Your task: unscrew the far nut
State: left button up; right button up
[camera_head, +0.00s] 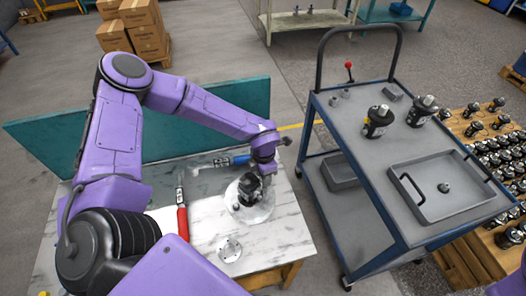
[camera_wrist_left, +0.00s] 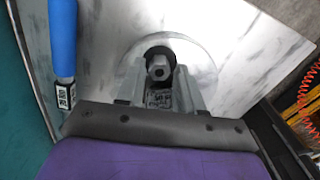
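A dark hydraulic motor (camera_head: 250,187) stands on a round pale plate (camera_head: 240,213) on the marble-topped table. My left gripper (camera_head: 263,172) reaches down over it and hides part of it. In the left wrist view, the two grey fingers (camera_wrist_left: 160,84) stand apart on either side of the motor. The motor's black top and a light hex-shaped end (camera_wrist_left: 160,68) show between them, with a printed label just below. I see no clear contact between fingers and motor. I cannot make out which part is the far nut. My right gripper is out of view.
A red-handled tool (camera_head: 182,221) and a blue-handled tool (camera_head: 238,160) lie on the table, with a pale flange (camera_head: 230,249) near the front. The blue cart at right holds two motors (camera_head: 378,121) and a grey tray (camera_head: 413,189) containing a small part. A teal panel (camera_head: 60,140) stands behind the table.

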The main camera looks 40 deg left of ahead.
pick_arm(q)
jog(key=shift+m, duration=0.5)
jog(key=shift+f, duration=0.1)
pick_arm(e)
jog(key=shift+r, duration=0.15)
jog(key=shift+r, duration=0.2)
pick_arm(q)
grip_shut()
jog(key=shift+f+n+b, duration=0.1)
jog(key=shift+n+b, duration=0.25)
jog(key=shift+n, duration=0.25)
grip_release()
jog(key=shift+n, duration=0.5)
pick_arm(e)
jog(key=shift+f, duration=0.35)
pick_arm(q)
jog(key=shift+r, duration=0.2)
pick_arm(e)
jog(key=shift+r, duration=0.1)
